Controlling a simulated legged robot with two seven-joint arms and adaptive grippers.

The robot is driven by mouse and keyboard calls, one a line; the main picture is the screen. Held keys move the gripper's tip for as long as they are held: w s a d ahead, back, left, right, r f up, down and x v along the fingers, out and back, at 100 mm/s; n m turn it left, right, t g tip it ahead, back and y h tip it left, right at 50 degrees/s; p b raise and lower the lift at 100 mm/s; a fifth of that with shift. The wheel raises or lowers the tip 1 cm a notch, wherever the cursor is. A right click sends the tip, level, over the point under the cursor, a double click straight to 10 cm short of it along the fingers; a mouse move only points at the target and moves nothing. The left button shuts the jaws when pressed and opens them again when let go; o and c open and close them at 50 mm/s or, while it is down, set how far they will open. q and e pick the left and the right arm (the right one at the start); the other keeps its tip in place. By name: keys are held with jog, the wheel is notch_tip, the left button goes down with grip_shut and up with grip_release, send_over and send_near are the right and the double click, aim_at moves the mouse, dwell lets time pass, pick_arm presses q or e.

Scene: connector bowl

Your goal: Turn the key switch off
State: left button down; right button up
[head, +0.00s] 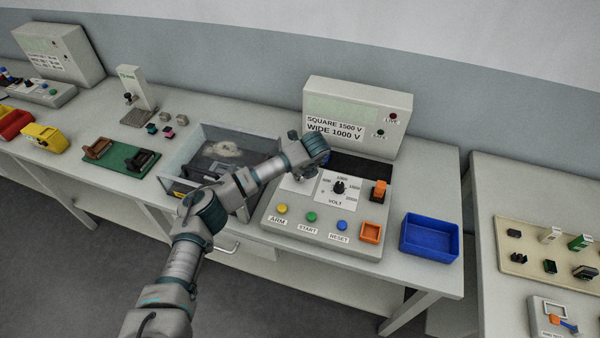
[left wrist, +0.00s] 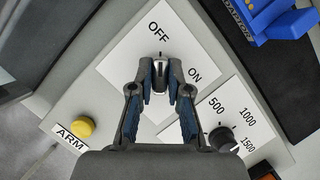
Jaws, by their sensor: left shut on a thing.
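The key switch (left wrist: 160,72) is a small metallic key on a white plate (left wrist: 128,62) with OFF and ON labels, in the left wrist view. Its upper end faces the OFF label, and the ON label is to its right. My left gripper (left wrist: 160,88) is shut on the key, with a finger on each side. In the head view my left arm reaches over the control panel (head: 268,216), and its wrist hides the key and the fingertips. My right gripper is not in view.
The VOLT knob (left wrist: 222,139) sits close to the right of the fingers, and the yellow ARM button (left wrist: 82,127) is to the left. A tester box (head: 350,98) stands behind the panel. A blue bin (head: 430,252) is at the right and a clear-walled box (head: 180,158) at the left.

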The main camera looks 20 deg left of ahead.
pick_arm(q)
jog(key=shift+s+d+f, duration=0.1)
jog(key=shift+s+f, duration=0.05)
jog(key=shift+f, duration=0.1)
jog(key=c, duration=1.2)
grip_release()
jog(key=shift+o, duration=0.4)
jog(key=shift+r, duration=0.1)
jog(key=shift+d+r, duration=0.1)
jog(key=shift+r, duration=0.25)
jog(key=v, duration=1.1)
